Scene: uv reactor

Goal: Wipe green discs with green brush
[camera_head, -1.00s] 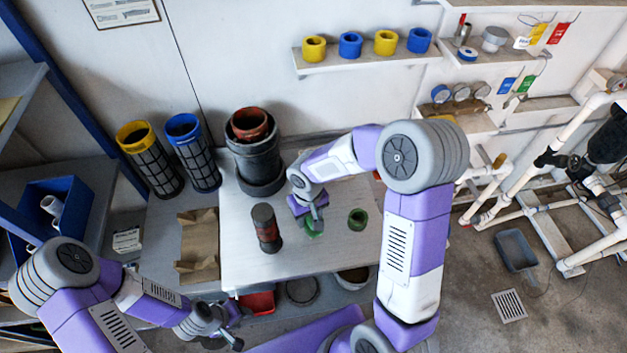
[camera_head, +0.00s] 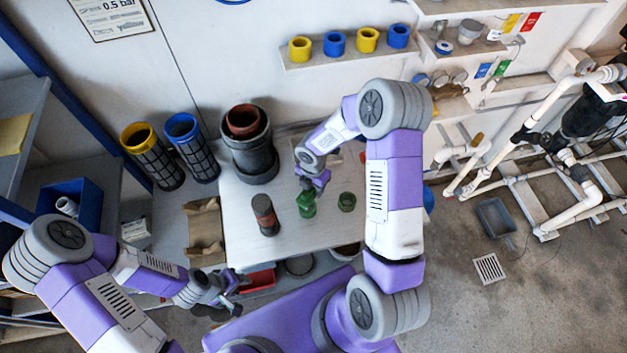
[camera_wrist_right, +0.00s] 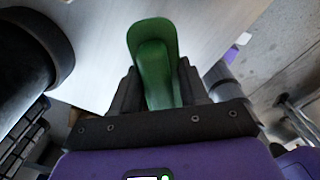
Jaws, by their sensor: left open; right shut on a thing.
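My right gripper (camera_head: 311,186) is shut on a green piece (camera_head: 306,208) over the white table. In the right wrist view, this green piece (camera_wrist_right: 152,50) is between the dark fingers and has a curved, flared far end. I cannot tell whether it is the brush, or whether it touches the table. A green ring-shaped piece (camera_head: 347,202) stands on the table just right of it. I cannot make out any flat green discs. My left gripper (camera_head: 230,294) is open and empty, low in front of the table's left part.
A large dark pot (camera_head: 248,155) stands behind, beside blue (camera_head: 192,150) and yellow (camera_head: 150,155) mesh filters. A brown tray (camera_head: 204,232) lies left. The table's front is clear.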

